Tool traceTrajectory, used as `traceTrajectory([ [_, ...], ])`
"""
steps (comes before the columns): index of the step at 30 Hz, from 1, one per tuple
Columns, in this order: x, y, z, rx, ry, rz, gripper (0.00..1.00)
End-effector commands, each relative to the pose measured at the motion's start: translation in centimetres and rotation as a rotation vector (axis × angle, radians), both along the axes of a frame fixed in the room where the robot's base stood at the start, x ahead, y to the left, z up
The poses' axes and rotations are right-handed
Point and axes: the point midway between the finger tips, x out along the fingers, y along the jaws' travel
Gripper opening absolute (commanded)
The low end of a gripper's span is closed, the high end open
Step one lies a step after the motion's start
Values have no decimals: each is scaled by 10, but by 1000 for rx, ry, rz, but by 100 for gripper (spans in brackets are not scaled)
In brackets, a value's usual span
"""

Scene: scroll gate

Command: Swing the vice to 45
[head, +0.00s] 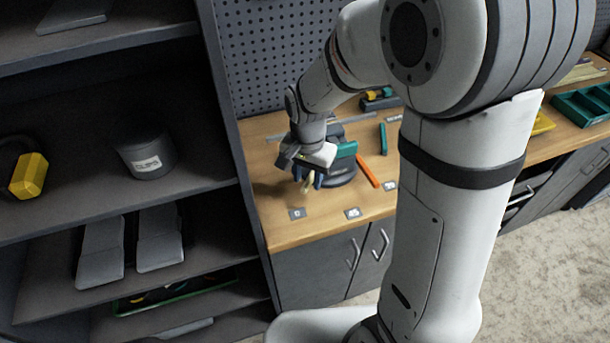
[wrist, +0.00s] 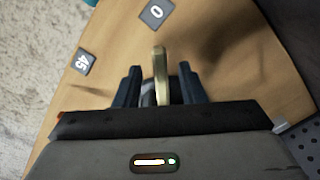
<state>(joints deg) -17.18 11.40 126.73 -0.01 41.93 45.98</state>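The vice (head: 341,176) stands on the wooden bench, with a dark round base and a teal part at its upper side. Its brass handle (head: 307,187) sticks out toward the front, near the 0 label (head: 297,214). The 45 label (head: 352,213) lies to the right. In the wrist view the brass handle (wrist: 160,75) stands between the two dark fingers of my gripper (wrist: 160,82), with a gap on each side. The 0 label (wrist: 156,12) and 45 label (wrist: 84,61) show beyond. My gripper (head: 308,178) is open and hides part of the vice.
An orange bar (head: 368,171) and a green bar (head: 383,139) lie on the bench right of the vice. A third label (head: 390,185) is partly hidden by my arm. A dark shelf (head: 225,120) stands close on the left. The bench front around the labels is clear.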

Motion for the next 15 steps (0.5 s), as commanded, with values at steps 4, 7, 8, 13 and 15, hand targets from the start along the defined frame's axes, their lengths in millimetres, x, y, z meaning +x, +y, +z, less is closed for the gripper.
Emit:
traceTrajectory([
  [4,0,0,-7,0,0,0,36],
  [7,0,0,-7,0,0,0,36],
  [8,0,0,-7,0,0,0,36],
  [13,0,-1,-7,0,-1,-1,30],
  [15,0,-1,-7,0,-1,-1,24],
])
